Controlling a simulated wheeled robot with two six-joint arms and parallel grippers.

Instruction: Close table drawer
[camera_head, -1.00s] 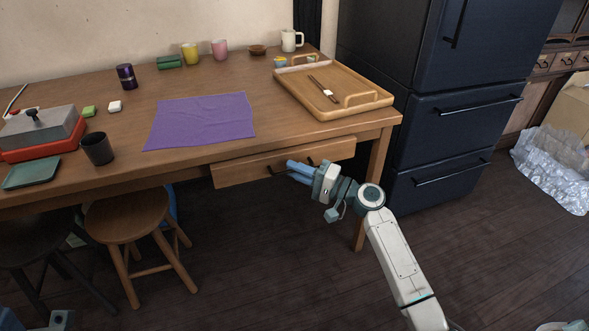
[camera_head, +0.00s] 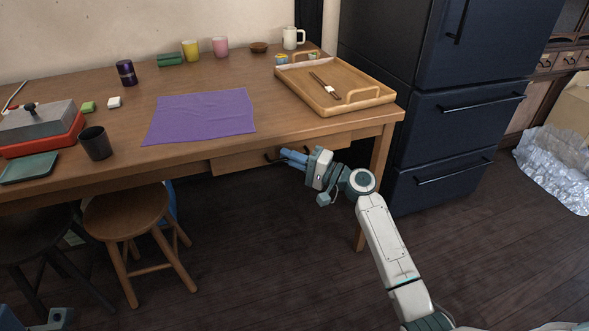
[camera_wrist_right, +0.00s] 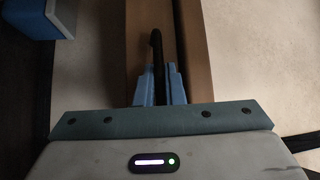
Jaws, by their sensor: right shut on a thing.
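The wooden table drawer (camera_head: 235,162) sits under the front edge of the wooden table (camera_head: 180,172). Its front looks close to flush with the table's apron; any small gap cannot be seen. My right gripper (camera_head: 284,154) is at the drawer front, shut on the dark drawer handle (camera_head: 270,157). In the right wrist view, the two blue fingers (camera_wrist_right: 159,85) are on either side of the dark handle bar (camera_wrist_right: 157,60). Part of my left arm shows at the bottom left corner, with its jaws not clear.
A tray (camera_head: 345,108) with chopsticks, a purple cloth (camera_head: 200,117) and a dark cup (camera_head: 96,143) are on the tabletop. A wooden stool (camera_head: 126,212) stands under the table at left. A dark fridge (camera_head: 440,125) stands at right. The floor in front is clear.

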